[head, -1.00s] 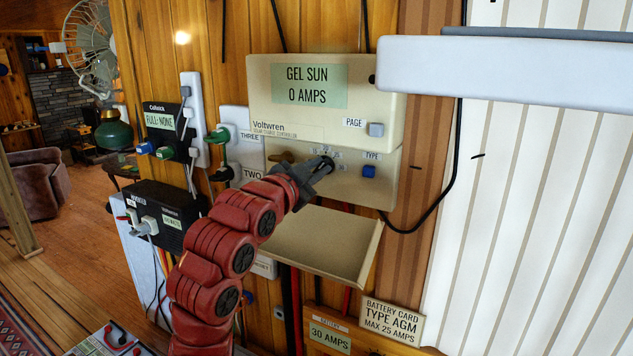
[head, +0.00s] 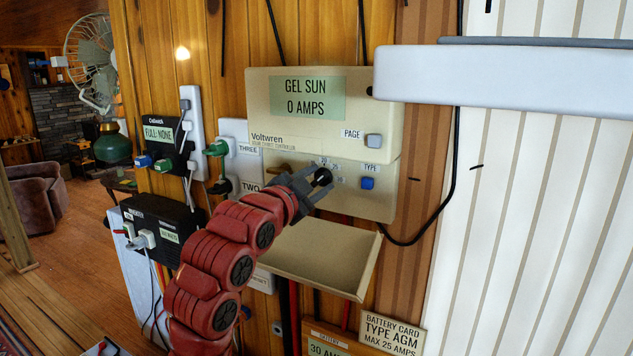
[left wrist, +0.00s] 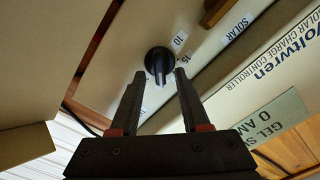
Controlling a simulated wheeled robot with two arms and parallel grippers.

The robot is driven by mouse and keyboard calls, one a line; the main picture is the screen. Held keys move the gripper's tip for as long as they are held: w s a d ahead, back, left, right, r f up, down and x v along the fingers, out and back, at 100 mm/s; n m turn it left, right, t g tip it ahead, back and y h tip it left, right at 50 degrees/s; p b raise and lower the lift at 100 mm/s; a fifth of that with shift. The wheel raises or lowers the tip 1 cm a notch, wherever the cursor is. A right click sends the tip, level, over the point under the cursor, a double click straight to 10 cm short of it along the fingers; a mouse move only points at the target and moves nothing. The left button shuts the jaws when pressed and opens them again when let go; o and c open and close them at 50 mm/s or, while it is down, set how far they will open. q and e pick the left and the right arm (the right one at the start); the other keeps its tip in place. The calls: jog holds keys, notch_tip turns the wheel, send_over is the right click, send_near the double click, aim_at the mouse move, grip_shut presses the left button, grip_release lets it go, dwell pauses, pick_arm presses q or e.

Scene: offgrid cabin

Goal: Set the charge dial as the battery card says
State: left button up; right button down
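The charge dial is a black knob on the lower face of the cream Voltwren controller (head: 325,131). It shows in the left wrist view (left wrist: 158,64), with small number labels around it, including 10. My left gripper (head: 316,183) is open at the dial. In the left wrist view its fingertips (left wrist: 159,76) are apart, just short of the knob and on either side of it. The dial's setting cannot be read clearly. The controller's screen (head: 306,97) reads GEL SUN 0 AMPS. The battery card (head: 392,332) reads TYPE AGM, MAX 25 AMPS. My right gripper is out of view.
A blue TYPE button (head: 367,183) sits right of the dial, and a grey PAGE button (head: 374,141) above it. A cream tray (head: 318,262) juts out below. The battery display (head: 325,347) reads 30 AMPS.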

pick_arm(q)
jog(key=b+v, duration=0.5)
jog(key=v, duration=1.2)
jog(key=shift+s+a+b, duration=0.15)
jog(key=shift+s+b, duration=0.05)
jog(key=shift+b, duration=0.1)
